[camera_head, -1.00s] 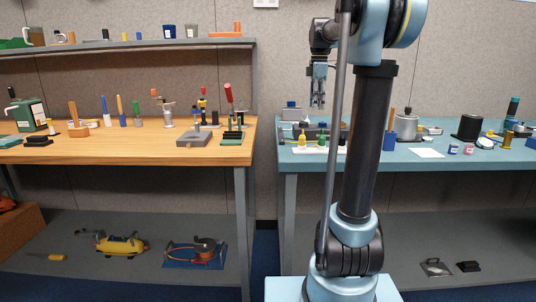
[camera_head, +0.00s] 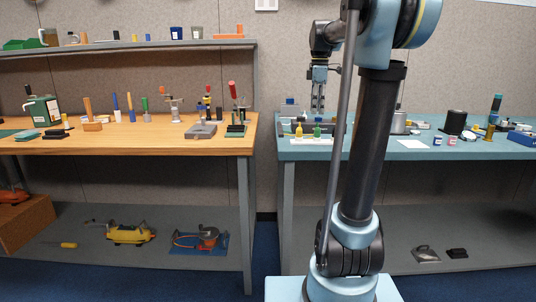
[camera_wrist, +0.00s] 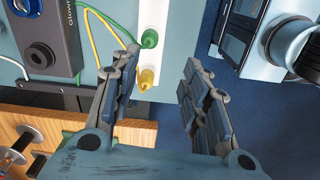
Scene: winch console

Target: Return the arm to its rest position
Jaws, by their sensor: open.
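My gripper (camera_head: 318,103) hangs pointing down in the head view, above the front left part of the blue-green table (camera_head: 460,152). In the wrist view my gripper (camera_wrist: 160,95) has its two fingers spread wide apart with nothing between them. The fingers look down past the table edge toward the blue floor. My arm stands bent at the elbow.
A wooden bench (camera_head: 130,145) with tools stands at the left, with a gap between it and the blue-green table. A grey box (camera_wrist: 42,38) with cables is near the gripper.

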